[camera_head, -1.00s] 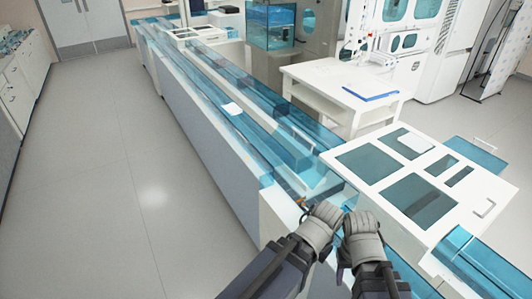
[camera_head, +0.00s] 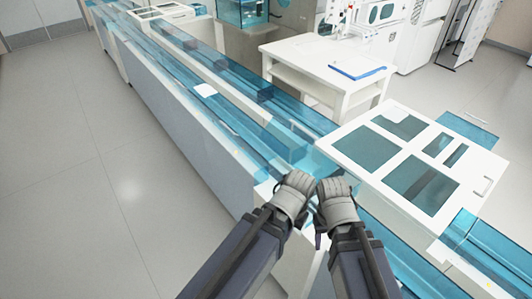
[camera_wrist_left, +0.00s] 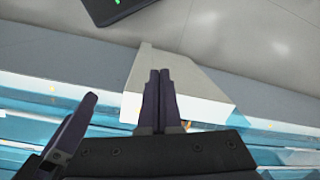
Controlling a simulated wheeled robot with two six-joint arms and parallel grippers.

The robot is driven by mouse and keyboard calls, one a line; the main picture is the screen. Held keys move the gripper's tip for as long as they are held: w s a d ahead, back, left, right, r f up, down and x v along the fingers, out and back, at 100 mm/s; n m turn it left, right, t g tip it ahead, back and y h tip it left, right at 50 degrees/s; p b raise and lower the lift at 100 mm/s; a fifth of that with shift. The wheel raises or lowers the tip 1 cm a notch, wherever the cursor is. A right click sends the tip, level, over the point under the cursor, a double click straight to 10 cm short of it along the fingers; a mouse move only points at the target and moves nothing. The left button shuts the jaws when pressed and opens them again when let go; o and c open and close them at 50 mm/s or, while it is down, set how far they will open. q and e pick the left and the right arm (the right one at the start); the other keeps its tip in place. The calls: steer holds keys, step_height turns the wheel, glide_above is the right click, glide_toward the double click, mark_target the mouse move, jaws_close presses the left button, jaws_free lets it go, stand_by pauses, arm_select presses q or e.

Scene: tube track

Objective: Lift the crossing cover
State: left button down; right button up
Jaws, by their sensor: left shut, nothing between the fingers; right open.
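A broad white panel (camera_head: 410,150) with several blue-tinted windows lies level across the tube track at the right of the head view; I take it for the crossing cover. A small handle (camera_head: 488,186) shows at its right end. My left gripper (camera_head: 297,183) and right gripper (camera_head: 335,186) are side by side over the track, left of the panel and apart from it. In the left wrist view my left gripper (camera_wrist_left: 160,78) is shut and empty above a white block (camera_wrist_left: 195,85). A dark finger of my right gripper (camera_wrist_left: 72,125) shows beside it.
The blue-covered tube track (camera_head: 230,75) runs to the far left on a long white base. A white table (camera_head: 325,55) with a blue clipboard (camera_head: 357,70) stands behind it. Open grey floor (camera_head: 110,170) lies to the left.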

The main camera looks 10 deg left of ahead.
arm_select(q)
steer(key=w+a+f+n+t+h+b, duration=0.2)
steer(key=w+n+h+b, duration=0.35)
steer(key=n, duration=0.35)
steer(key=w+a+f+n+t+h+b, duration=0.2)
steer(key=w+n+t+h+b, duration=0.25)
steer(key=n, duration=0.45)
steer(key=w+a+r+n+t+h+b, duration=0.1)
steer(key=w+a+r+n+t+b, duration=0.25)
steer(key=a+n, duration=0.35)
steer(key=w+a+r+n+t+h+b, duration=0.1)
steer(key=w+a+r+n+t+b, duration=0.2)
steer(key=a+n, duration=0.45)
steer(key=w+d+r+p, duration=0.1)
steer(key=w+d+r, duration=0.1)
steer(key=w+d, duration=0.6)
steer(key=shift+w+r+m+t, duration=0.2)
steer(key=shift+w+m+t, duration=0.15)
steer(key=shift+w+t, duration=0.05)
